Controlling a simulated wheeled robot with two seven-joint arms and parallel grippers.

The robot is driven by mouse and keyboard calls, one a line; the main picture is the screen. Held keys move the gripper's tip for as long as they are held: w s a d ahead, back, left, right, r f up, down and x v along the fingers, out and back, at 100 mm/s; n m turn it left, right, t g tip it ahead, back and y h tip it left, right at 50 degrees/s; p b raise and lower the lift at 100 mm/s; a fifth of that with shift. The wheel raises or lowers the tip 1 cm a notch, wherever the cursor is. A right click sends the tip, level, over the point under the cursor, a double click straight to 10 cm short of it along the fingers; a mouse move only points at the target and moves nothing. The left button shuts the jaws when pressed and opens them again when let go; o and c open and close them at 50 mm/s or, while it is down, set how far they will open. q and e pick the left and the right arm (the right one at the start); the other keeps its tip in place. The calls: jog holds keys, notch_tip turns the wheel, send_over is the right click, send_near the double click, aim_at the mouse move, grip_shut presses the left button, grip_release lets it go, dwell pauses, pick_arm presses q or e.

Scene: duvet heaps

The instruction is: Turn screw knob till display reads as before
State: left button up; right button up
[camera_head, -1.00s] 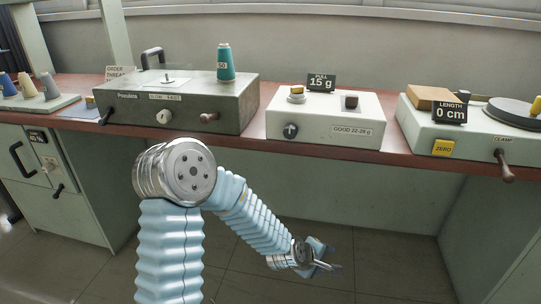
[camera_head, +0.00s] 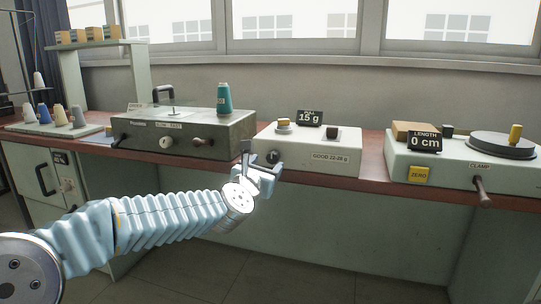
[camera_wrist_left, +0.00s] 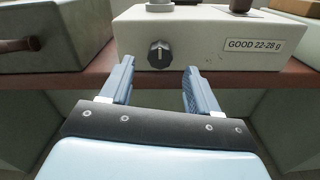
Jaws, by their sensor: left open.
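The dark round screw knob (camera_wrist_left: 159,53) sits on the front face of the cream tension box (camera_head: 345,143). In the head view the knob (camera_head: 273,157) shows just beside my gripper. A small black display (camera_head: 311,118) on top of the box reads "PULL 15 g". A label (camera_wrist_left: 252,45) on the front reads "GOOD 22-28 g". My left gripper (camera_wrist_left: 157,80) is open and empty. Its fingers point at the box, one to each side of the knob in the wrist view, apart from it. My right gripper is not in view.
A grey machine (camera_head: 184,135) with a teal thread cone (camera_head: 224,100) stands left of the box. A pale green length unit (camera_head: 465,165) with a yellow ZERO button (camera_head: 418,174) and a clamp handle (camera_head: 482,191) stands right. The red-brown bench edge (camera_head: 345,184) runs below them.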

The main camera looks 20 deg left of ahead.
aim_at(272, 159)
pick_arm(q)
jog(key=w+p, duration=0.1)
jog(key=w, duration=0.4)
jog(key=shift+w+d, duration=0.1)
jog(key=shift+w, duration=0.25)
jog(key=c, duration=1)
jog(key=shift+c, duration=0.2)
